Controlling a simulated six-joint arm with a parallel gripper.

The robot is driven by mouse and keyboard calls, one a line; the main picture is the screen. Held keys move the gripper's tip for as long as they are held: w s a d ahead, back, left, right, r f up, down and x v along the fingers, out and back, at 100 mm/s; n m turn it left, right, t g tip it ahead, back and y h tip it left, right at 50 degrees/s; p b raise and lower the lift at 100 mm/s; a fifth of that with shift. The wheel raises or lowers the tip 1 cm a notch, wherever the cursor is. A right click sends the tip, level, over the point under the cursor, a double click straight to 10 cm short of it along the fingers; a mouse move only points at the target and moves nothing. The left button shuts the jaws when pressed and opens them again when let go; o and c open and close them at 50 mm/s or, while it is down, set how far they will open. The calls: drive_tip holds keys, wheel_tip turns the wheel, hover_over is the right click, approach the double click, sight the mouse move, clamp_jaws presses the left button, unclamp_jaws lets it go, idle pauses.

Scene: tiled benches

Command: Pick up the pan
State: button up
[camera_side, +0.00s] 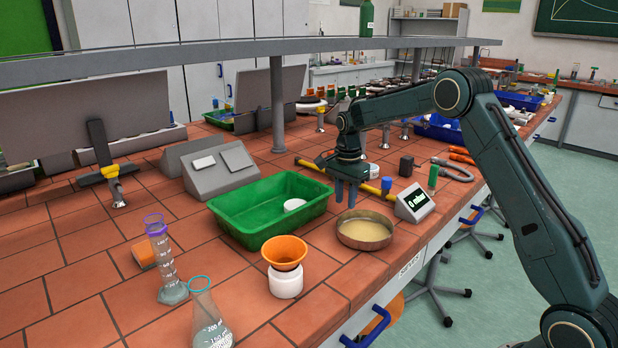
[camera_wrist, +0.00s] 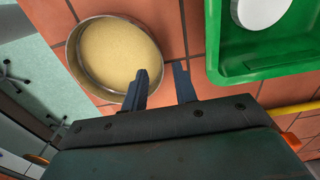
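The pan (camera_side: 365,230) is a round, shallow metal dish with a pale yellow inside, resting on the tiled bench near its front edge. It also shows at the upper left of the wrist view (camera_wrist: 112,52). My gripper (camera_side: 345,203) points down at the pan's far left rim and looks slightly above it. In the wrist view, my gripper (camera_wrist: 161,70) is open, with one finger overlapping the pan's inside and the other outside, so the rim appears between them. I cannot tell whether either finger touches the pan. Nothing is held.
A green tray (camera_side: 237,233) with a white round piece stands left of the pan. An orange funnel (camera_side: 284,251) on a white jar is nearer the camera. A display box (camera_side: 413,203) stands to the right. A yellow bar (camera_side: 310,165) lies behind my gripper.

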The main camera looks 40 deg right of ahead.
sight(365, 230)
drive_tip(key=shift+f, duration=2.55)
clamp_jaws()
